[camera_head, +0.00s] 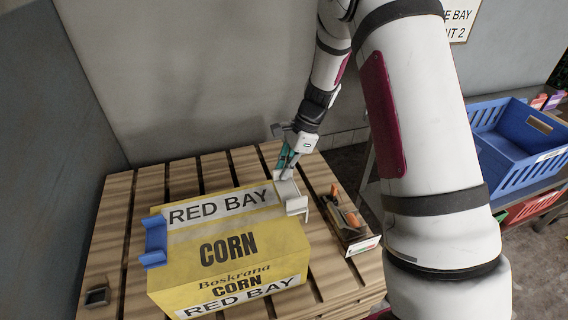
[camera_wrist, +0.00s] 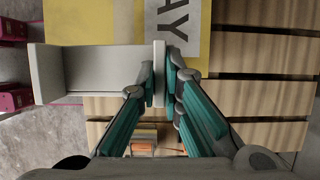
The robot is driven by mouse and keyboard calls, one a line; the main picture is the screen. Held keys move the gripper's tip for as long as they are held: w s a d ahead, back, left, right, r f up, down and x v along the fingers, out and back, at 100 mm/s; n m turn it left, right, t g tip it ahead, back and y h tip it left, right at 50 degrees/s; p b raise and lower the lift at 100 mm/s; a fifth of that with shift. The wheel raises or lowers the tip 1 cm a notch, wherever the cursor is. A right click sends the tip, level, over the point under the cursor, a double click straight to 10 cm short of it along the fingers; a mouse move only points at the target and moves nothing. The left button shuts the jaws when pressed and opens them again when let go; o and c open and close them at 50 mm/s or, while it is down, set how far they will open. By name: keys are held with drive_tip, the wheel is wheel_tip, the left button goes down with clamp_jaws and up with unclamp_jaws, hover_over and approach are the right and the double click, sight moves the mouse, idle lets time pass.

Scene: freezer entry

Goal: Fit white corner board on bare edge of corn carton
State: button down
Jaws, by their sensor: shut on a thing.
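The yellow corn carton (camera_head: 282,246) stands on a slatted wooden pallet; its corner also shows in the wrist view (camera_wrist: 202,12). A blue corner board (camera_head: 155,243) sits on its left edge. My gripper (camera_head: 287,170) is shut on the white corner board (camera_head: 292,198), at the carton's back right top edge. In the wrist view, the teal fingers (camera_wrist: 161,80) pinch one upright flange of the white board (camera_wrist: 105,70). Whether the board touches the carton cannot be told.
An open box (camera_head: 359,240) with orange items lies on the pallet (camera_head: 118,215), right of the carton. A small dark tray (camera_head: 97,296) is at front left. A blue crate (camera_head: 520,180) and a red crate (camera_head: 530,207) stand at right. Walls close the left and back.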

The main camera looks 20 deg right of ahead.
drive_tip(key=b, duration=0.1)
hover_over(278, 197)
drive_tip(key=d, duration=0.2)
wheel_tip(278, 197, down, 4)
drive_tip(key=shift+w+d+f, duration=0.1)
drive_tip(key=shift+d, duration=0.05)
drive_tip(key=shift+b+x, duration=0.55)
drive_tip(key=shift+x, duration=0.55)
drive_tip(key=shift+d+f, duration=0.1)
drive_tip(key=shift+f, duration=0.25)
drive_tip(key=c, duration=1.7)
unclamp_jaws()
drive_tip(key=shift+o, duration=0.2)
drive_tip(key=v, duration=1.2)
